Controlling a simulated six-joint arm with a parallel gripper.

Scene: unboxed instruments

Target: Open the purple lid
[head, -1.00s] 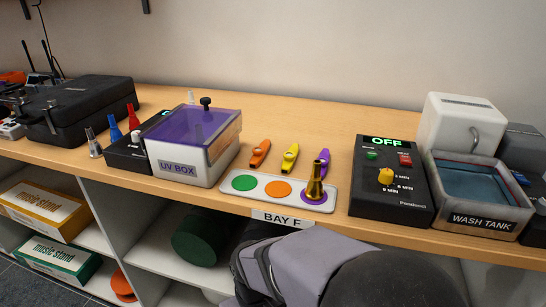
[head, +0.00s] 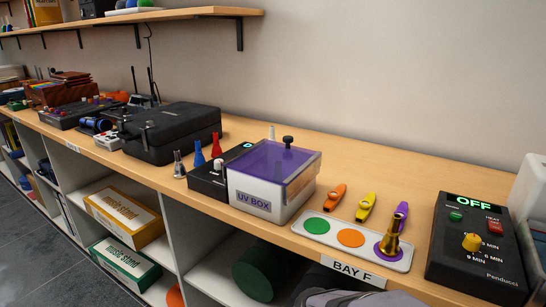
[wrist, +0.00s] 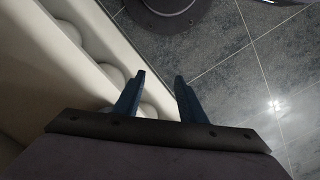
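The purple lid (head: 270,162) is shut on top of the white UV box (head: 262,200) on the wooden counter. It is see-through and has a black knob (head: 288,141) near its back edge. My gripper (wrist: 160,75) shows in the wrist view with its two blue fingers apart and nothing between them. It points at the dark tiled floor, away from the box. The head view does not show the gripper's fingers.
A black unit (head: 207,180) touches the box's left side, with coloured nozzles (head: 198,154) beside it. Right of the box are kazoos (head: 366,205), a tray (head: 340,236) holding a brass piece and a black timer box (head: 475,250). A shelf (head: 180,13) hangs above at left.

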